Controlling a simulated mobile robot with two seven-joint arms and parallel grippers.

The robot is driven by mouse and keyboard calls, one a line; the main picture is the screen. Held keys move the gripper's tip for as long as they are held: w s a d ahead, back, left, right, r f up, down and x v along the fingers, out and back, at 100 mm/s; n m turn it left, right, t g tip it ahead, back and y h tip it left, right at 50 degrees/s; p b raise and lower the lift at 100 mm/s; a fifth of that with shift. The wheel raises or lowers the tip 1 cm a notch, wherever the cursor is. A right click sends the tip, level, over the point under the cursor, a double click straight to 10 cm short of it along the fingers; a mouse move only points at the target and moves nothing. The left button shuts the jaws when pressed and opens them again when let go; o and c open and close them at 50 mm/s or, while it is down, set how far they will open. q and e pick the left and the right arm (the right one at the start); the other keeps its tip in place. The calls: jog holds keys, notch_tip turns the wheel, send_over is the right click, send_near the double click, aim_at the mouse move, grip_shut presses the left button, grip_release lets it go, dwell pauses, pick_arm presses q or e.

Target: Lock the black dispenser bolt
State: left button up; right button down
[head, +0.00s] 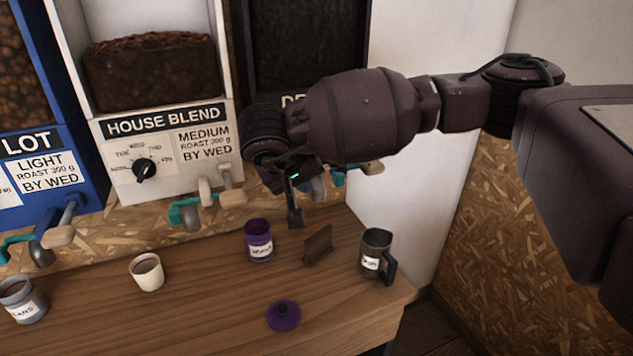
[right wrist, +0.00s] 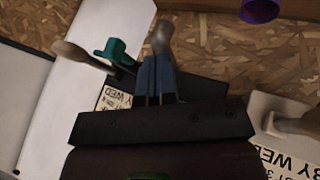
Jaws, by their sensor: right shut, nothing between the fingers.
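The black dispenser (head: 305,50) stands at the back, largely hidden behind my right arm. Its teal bolt handle (right wrist: 116,50) shows in the right wrist view, left of the grey spout (right wrist: 163,36), with a wooden lever (right wrist: 78,54) further left. In the head view only a bit of teal (head: 338,177) shows below my arm, so I cannot tell the bolt's position. My right gripper (head: 294,217) is shut and empty, pointing down in front of this dispenser. In the right wrist view its fingers (right wrist: 157,65) overlap the spout; contact is unclear. My left gripper is out of view.
The white House Blend dispenser (head: 165,125) and a blue dispenser (head: 40,140) stand to the left. On the wooden counter (head: 215,305) are a purple canister (head: 259,252), a brown wedge (head: 318,247), a dark mug (head: 374,242), a purple lid (head: 283,318) and a white cup (head: 147,275).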

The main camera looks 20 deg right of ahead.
jog(key=v, duration=0.8)
jog(key=shift+s+r+b, duration=0.2)
jog(key=shift+r+b, duration=0.15)
jog(key=shift+b, duration=0.05)
